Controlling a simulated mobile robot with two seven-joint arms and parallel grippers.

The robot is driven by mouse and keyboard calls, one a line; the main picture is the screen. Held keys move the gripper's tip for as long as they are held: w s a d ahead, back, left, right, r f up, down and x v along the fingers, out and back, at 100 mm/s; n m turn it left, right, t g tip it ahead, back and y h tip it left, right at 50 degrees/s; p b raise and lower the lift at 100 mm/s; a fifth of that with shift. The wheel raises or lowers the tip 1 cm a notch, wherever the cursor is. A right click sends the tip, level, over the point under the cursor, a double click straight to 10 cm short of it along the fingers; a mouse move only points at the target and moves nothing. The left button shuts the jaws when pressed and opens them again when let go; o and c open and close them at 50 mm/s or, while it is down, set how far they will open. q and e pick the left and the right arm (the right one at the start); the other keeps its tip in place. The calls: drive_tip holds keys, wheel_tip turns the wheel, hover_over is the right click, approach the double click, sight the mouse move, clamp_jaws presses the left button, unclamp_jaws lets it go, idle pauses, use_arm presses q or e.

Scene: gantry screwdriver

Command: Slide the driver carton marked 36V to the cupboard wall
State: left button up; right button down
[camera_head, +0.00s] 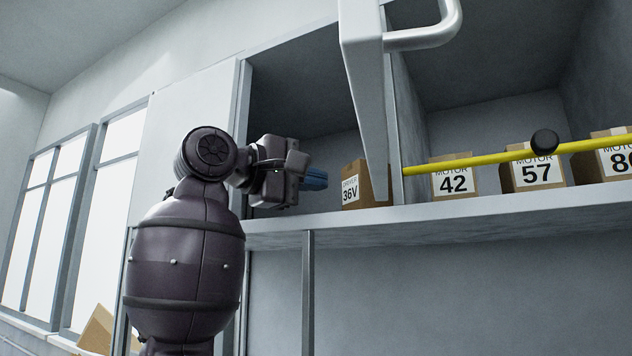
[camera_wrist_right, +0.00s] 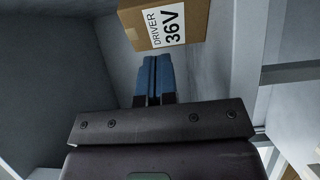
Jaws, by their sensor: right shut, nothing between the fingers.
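The driver carton marked 36V (camera_head: 363,187) is a brown box with a white label. It stands on the cupboard shelf in the left compartment, close to the divider on its right. In the right wrist view the carton (camera_wrist_right: 184,22) is just ahead of the fingertips. My right gripper (camera_head: 318,180) reaches into the compartment from the left, its blue fingers closed together and empty, pointing at the carton. In the right wrist view the shut fingers (camera_wrist_right: 152,76) end close to the carton's lower edge; I cannot tell whether they touch it. My left gripper is not in view.
An open white door (camera_head: 364,90) with a handle hangs in front of the compartment's right side. A yellow bar (camera_head: 480,157) crosses the right compartment, before motor cartons 42 (camera_head: 454,180), 57 (camera_head: 538,174) and another (camera_head: 615,163). The shelf edge (camera_head: 420,216) runs below.

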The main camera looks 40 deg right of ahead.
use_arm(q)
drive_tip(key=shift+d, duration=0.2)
use_arm(e)
drive_tip(key=a, duration=0.9)
drive_tip(key=shift+w+a, duration=0.25)
drive_tip(key=shift+w, duration=0.05)
